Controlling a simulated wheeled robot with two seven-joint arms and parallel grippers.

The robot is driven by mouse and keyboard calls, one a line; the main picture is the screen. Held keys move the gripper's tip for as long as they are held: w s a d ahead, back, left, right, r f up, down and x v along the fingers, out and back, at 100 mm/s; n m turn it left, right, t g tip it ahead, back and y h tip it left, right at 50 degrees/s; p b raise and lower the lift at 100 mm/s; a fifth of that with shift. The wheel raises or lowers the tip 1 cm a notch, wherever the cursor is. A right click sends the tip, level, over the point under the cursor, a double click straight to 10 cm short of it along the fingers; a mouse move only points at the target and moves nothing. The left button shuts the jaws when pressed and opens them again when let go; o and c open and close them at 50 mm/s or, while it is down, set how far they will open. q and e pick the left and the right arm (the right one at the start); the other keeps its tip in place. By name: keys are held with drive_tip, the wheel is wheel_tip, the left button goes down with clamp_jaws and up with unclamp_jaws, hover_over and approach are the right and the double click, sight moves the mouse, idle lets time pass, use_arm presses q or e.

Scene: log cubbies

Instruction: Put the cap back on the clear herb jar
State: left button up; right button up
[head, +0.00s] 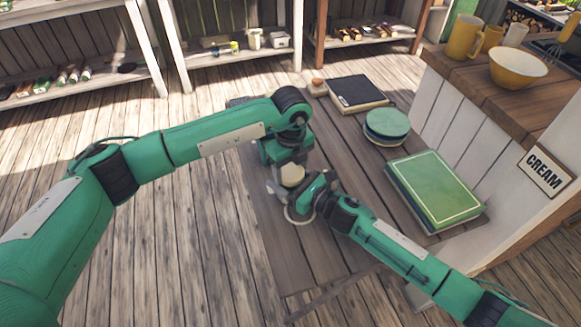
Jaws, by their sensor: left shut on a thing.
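My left gripper (288,163) is low over the middle of the dark wooden table and shut on a small cream, rounded object (291,175). I cannot tell whether this object is the cap or part of the jar. My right gripper (285,191) comes in from the lower right and is close beside it, just below the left gripper in the picture. Its fingers are partly hidden by its own wrist, so I cannot tell their opening. A pale round rim (298,215) shows on the table under the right wrist. The clear herb jar cannot be made out surely.
On the table (305,262) are a green book-like box (435,187), a round green-lidded tin (386,124) and a dark-topped box (356,91). A counter at right holds mugs and a yellow bowl (517,66). The table's front part is clear.

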use_arm(q)
drive_tip(key=shift+m, duration=1.3)
drive_tip(key=o, duration=1.1)
drive_tip(key=shift+r, duration=2.3)
drive_tip(key=shift+c, duration=0.3)
